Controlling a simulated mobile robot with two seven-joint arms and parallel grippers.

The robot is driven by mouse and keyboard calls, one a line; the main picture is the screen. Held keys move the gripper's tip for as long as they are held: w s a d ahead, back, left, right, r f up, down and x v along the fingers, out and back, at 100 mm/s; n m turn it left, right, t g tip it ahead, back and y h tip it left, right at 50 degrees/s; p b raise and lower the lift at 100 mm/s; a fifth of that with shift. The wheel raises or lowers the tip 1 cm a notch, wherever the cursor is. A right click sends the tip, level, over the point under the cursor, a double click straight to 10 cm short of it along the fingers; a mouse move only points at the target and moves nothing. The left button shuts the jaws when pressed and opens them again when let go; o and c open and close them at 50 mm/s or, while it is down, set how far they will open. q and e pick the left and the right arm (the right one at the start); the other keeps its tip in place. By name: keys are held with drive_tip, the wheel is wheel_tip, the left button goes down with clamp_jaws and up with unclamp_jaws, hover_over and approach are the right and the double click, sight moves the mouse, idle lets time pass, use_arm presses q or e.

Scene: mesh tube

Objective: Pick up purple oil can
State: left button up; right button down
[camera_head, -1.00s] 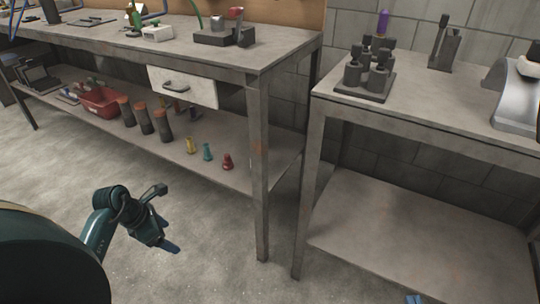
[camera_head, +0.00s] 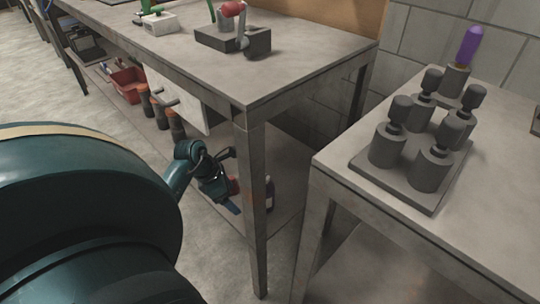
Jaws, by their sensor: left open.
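A purple pointed piece (camera_head: 470,47) stands on the right table, on an orange-yellow neck above a dark grey cylinder at the rear of a grey rack. I cannot tell if it is the oil can. On the lower shelf, a small dark bottle-like thing with a pale part (camera_head: 269,192) shows beside the table leg, partly hidden; its colour is unclear. My left gripper (camera_head: 233,207) is open and empty, low in front of the left workbench's shelf, well away from the purple piece. My right gripper is out of view.
The grey rack (camera_head: 437,200) holds several dark knobbed cylinders near the right table's front left corner. The left workbench (camera_head: 300,75) has a steel leg (camera_head: 252,210) close to my left gripper. A red bin (camera_head: 127,80) sits on its shelf.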

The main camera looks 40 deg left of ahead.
use_arm(q)
drive_tip(key=w+d, duration=0.1)
drive_tip(key=w, duration=0.1)
drive_tip(key=w+d, duration=0.1)
drive_tip(key=w, duration=0.1)
drive_tip(key=shift+w+d+b, duration=0.1)
drive_tip(key=shift+d+b, duration=0.25)
drive_tip(key=w+d, duration=0.1)
drive_tip(key=w+b, duration=0.1)
drive_tip(key=w+d, duration=0.1)
drive_tip(key=w, duration=0.1)
drive_tip(key=shift+d+f, duration=0.3)
drive_tip(key=shift+f, duration=0.25)
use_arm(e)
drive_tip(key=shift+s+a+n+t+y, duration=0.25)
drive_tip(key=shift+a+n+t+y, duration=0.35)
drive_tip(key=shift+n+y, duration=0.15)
use_arm(q)
drive_tip(key=c, duration=1.2)
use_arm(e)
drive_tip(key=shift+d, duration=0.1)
